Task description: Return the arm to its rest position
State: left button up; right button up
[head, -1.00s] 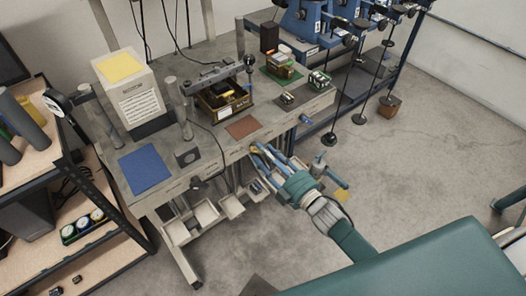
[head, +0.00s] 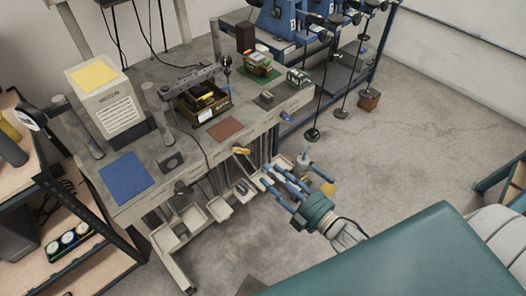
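My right gripper (head: 283,186) is in the lower middle of the head view, below and in front of the workbench's front edge. Its blue-grey fingers are spread apart and I see nothing between them. Its teal wrist (head: 316,212) leads back toward my teal body at the lower right. My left gripper is not in view. A yellow-handled item (head: 241,151) shows at the bench's front edge, apart from the fingers.
The workbench (head: 152,197) holds a blue mat (head: 126,177), a brown mat (head: 225,130) and a box of parts (head: 205,104). Small bins (head: 192,209) hang below its front. Blue machines with hanging levers (head: 313,134) stand behind. Open floor (head: 420,130) lies to the right.

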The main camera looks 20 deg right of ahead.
jog(key=s+d+f+m+g+h, duration=0.2)
jog(key=s+f, duration=0.2)
jog(key=f, duration=0.6)
jog(key=s+d+f+m+g+h+b, duration=0.1)
jog(key=s+f+m+g, duration=0.2)
jog(key=f, duration=0.8)
jog(key=s+d+f+m+g+h, duration=0.2)
jog(key=s+f, duration=0.2)
jog(key=f, duration=0.6)
pick_arm(q)
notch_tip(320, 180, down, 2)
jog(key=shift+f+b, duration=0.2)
jog(key=shift+b, duration=0.45)
pick_arm(e)
jog(key=s+a+f+m+g, duration=0.1)
jog(key=s+f+g, duration=0.3)
jog(key=s+f, duration=0.5)
jog(key=s+a+f+m+g+h, duration=0.1)
jog(key=s+f+g, duration=0.4)
jog(key=s, duration=1.4)
notch_tip(320, 180, down, 4)
jog(key=shift+s+a+f+m, duration=0.1)
jog(key=shift+s+a+m, duration=0.05)
jog(key=shift+a+m, duration=0.65)
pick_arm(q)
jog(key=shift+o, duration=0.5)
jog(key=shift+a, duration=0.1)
pick_arm(e)
jog(key=shift+d, duration=0.15)
